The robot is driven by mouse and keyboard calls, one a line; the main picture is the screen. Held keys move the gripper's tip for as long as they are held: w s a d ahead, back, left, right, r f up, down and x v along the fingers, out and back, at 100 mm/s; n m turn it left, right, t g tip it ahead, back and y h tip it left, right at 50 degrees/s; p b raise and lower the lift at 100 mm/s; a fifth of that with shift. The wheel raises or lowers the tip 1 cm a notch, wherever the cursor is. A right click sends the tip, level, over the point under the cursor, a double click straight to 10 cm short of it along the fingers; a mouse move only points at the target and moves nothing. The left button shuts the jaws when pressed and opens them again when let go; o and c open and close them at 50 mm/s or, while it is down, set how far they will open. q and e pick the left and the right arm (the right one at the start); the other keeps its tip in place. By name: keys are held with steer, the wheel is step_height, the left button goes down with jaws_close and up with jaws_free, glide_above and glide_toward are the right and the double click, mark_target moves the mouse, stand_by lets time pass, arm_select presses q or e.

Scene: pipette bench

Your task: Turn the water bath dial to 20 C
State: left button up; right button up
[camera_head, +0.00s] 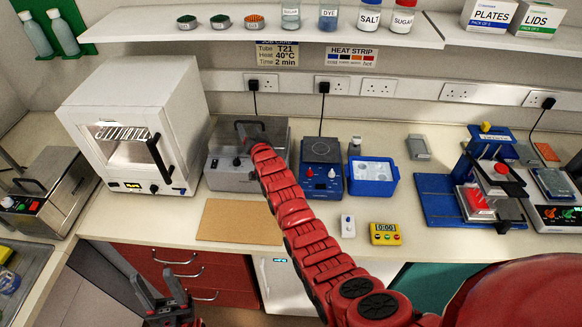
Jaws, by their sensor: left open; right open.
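A grey metal box (221,173), which looks like the water bath, stands on the bench right of the white oven. A small dark dial (237,162) shows on its front; its setting is too small to read. My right arm crosses in front of the box and hides part of it. My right gripper (244,130) is at the box's top, mostly merged with its dark parts; I cannot tell whether it touches. My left gripper (160,287) is open and empty, low in front of the red drawers, well away from the box.
A white oven (150,100) stands close on the left, and a blue device with knobs (321,165) on the right. A brown mat (222,222) lies in front. A yellow timer (385,234) and small white device (348,226) are near the front edge.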

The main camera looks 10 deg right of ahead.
steer(key=s+d+r+n+t, duration=0.1)
steer(key=s+d+r+t, duration=0.1)
steer(key=s, duration=0.6)
steer(key=s+d+r+n+t+b, duration=0.1)
steer(key=s+d+r+t, duration=0.1)
steer(key=s+t, duration=0.3)
steer(key=s+d+r+n+t, duration=0.2)
steer(key=s+d+r+t, duration=0.1)
steer(key=s, duration=0.9)
steer(key=shift+s+r+t+y, duration=0.3)
steer(key=shift+r+t, duration=0.25)
steer(key=shift+t, duration=0.05)
steer(key=shift+d, duration=0.1)
